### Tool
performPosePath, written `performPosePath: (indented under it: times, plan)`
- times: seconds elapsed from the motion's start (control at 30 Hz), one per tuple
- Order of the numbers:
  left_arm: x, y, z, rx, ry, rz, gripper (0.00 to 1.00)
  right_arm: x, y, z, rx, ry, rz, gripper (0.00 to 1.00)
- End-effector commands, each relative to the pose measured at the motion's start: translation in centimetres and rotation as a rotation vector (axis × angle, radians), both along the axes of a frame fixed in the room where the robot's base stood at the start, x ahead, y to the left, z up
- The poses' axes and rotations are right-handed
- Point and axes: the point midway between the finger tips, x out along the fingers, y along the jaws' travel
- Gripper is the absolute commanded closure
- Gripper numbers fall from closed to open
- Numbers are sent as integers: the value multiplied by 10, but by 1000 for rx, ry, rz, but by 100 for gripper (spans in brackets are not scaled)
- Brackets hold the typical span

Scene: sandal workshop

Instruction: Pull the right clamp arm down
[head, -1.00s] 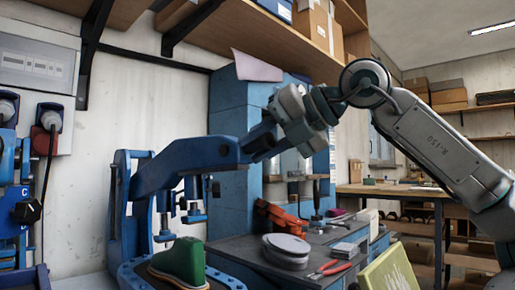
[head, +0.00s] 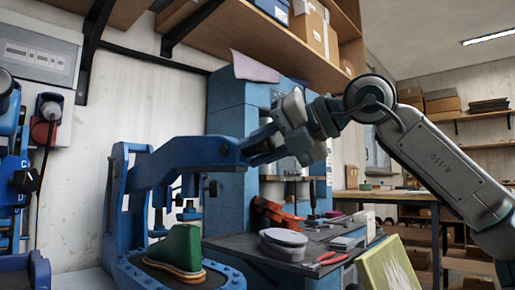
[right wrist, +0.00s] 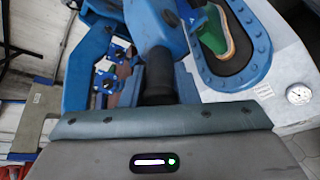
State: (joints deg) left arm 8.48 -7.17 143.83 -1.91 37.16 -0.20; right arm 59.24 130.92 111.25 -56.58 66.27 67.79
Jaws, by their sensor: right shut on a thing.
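The right clamp arm (head: 195,152) is a thick blue lever running from its blue upright at the left to a free end at the right. My right gripper (head: 268,146) is shut on the handle at that free end. In the right wrist view the black handle (right wrist: 158,76) enters between my jaws. Small press pads hang below the arm. A green shoe with a tan sole (head: 181,247) sits on the blue oval base (head: 221,279) under the arm; it also shows in the right wrist view (right wrist: 217,32). My left gripper is not in view.
Another blue machine (head: 14,190) stands at the left edge. A dark bench (head: 240,243) at the right holds grey discs (head: 283,241), red-handled pliers (head: 328,259) and an orange tool (head: 268,213). A blue cabinet (head: 226,105) stands behind. Wooden shelves hang above.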

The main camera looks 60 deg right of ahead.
Motion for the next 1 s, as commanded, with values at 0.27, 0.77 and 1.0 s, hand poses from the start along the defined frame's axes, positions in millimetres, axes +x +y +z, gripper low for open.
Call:
performPosePath:
  times: [0.27,0.77,1.0]
  plan:
    - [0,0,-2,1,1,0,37,1,2,-8,-3,20,4,55]
    - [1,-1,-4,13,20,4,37,-14,2,3,-3,9,0,55]
    - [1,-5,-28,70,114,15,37,-53,4,18,-3,9,1,55]
